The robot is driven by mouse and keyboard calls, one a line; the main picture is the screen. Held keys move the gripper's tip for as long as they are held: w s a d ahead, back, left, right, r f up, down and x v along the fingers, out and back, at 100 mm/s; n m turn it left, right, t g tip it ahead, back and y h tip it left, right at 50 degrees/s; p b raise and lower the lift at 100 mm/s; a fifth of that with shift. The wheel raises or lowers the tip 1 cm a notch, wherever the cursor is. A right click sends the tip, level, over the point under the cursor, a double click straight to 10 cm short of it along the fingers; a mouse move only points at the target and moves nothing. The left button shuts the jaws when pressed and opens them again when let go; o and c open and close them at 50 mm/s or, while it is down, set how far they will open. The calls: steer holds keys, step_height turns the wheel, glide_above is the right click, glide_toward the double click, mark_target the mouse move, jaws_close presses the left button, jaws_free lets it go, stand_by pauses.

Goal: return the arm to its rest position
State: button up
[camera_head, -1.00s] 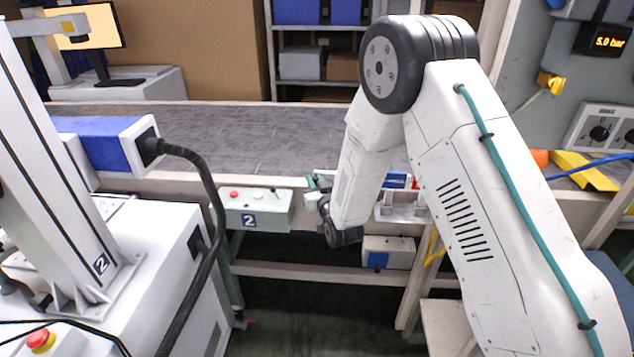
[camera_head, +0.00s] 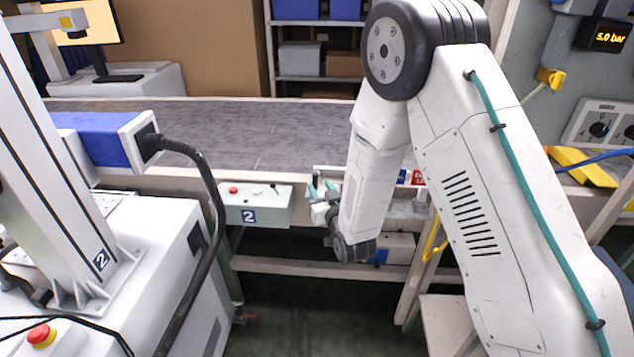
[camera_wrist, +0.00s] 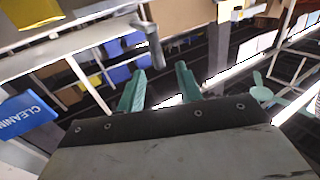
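My arm stands at the right of the head view, folded at the elbow, with its forearm hanging down in front of the conveyor's near edge. My gripper (camera_head: 322,190) shows partly beside the forearm, its green fingers pointing up near the conveyor's front rail; the rest of it is hidden. In the wrist view my gripper (camera_wrist: 160,90) has its two green fingers apart with nothing between them. The conveyor (camera_head: 250,130) has a grey belt, and no pan shows on the visible part.
A control box marked 2 (camera_head: 255,206) hangs on the conveyor's front, left of my gripper. A white machine (camera_head: 150,270) with a blue unit (camera_head: 95,140) and black cable stands at the left. A yellow piece (camera_head: 585,168) lies at the right. The floor (camera_head: 310,315) below is clear.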

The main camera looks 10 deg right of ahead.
steer(key=shift+s+d, duration=0.15)
steer(key=shift+s, duration=0.45)
steer(key=s+f+g+h, duration=0.1)
steer(key=s+f+g, duration=0.2)
steer(key=f+g, duration=0.45)
steer(key=s+d+g+h, duration=0.1)
steer(key=s+d+g, duration=0.3)
steer(key=s, duration=0.2)
steer(key=s+d+r+m+g, duration=0.1)
steer(key=s+d+r, duration=0.3)
steer(key=s+r, duration=0.5)
steer(key=s+d+r+g+h, duration=0.1)
steer(key=s+d+r, duration=0.3)
steer(key=s+r, duration=0.6)
steer(key=s+d+r+m+g+h, duration=0.1)
steer(key=s+d+r, duration=0.4)
steer(key=s+r, duration=0.5)
steer(key=shift+s+r+m+g, duration=0.2)
steer(key=shift+s+m+g, duration=0.1)
steer(key=shift+s+g, duration=0.75)
